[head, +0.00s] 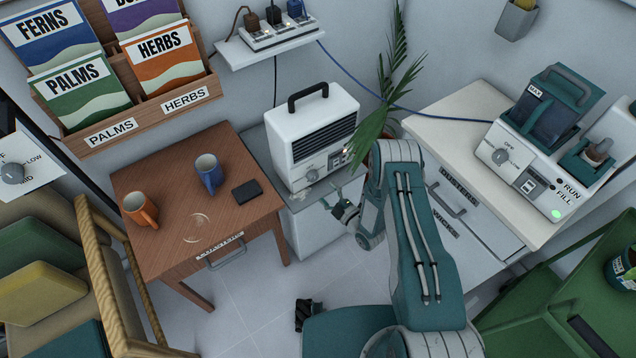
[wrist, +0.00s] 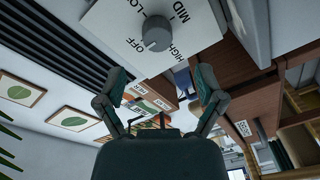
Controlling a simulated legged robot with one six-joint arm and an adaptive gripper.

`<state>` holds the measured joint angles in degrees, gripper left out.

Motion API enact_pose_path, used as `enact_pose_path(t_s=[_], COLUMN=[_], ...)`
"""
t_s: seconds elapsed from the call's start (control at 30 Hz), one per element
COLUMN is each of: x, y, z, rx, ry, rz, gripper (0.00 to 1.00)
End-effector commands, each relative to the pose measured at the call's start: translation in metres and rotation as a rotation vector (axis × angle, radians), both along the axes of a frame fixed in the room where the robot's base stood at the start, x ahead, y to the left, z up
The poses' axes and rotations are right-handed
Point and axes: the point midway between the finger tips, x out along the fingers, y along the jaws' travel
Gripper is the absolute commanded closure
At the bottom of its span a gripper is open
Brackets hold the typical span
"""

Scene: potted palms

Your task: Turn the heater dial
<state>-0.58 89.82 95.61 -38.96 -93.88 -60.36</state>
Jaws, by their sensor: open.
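The heater (head: 311,135) is a white box with a black top handle and a dark grille, standing on a low grey-white cabinet. Its dial is a grey round knob (wrist: 156,33) on a white plate marked OFF, LOW, MID and HIGH in the wrist view. Which mark the knob points at is hard to tell. My gripper (wrist: 160,80) is open and empty, its two fingers spread below the knob in the wrist view and not touching it. In the head view my gripper (head: 346,212) is low in front of the heater, to the right.
A brown table (head: 160,190) with an orange mug (head: 140,208), a blue mug (head: 209,174) and a dark flat object stands left of the heater. A palm (head: 385,100) stands close right of it. A white counter with another dialled machine (head: 510,160) is further right.

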Motion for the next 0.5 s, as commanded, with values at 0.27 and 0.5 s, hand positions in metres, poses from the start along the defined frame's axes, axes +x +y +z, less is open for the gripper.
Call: enact_pose_path(t_s=[0.27, 0.5], x=[-0.033, -0.038], y=[-0.027, -0.030], z=[-0.001, -0.001], rx=[-0.001, -0.001], ry=[0.004, 0.001], rz=[-0.001, 0.001], gripper=[0.13, 0.13])
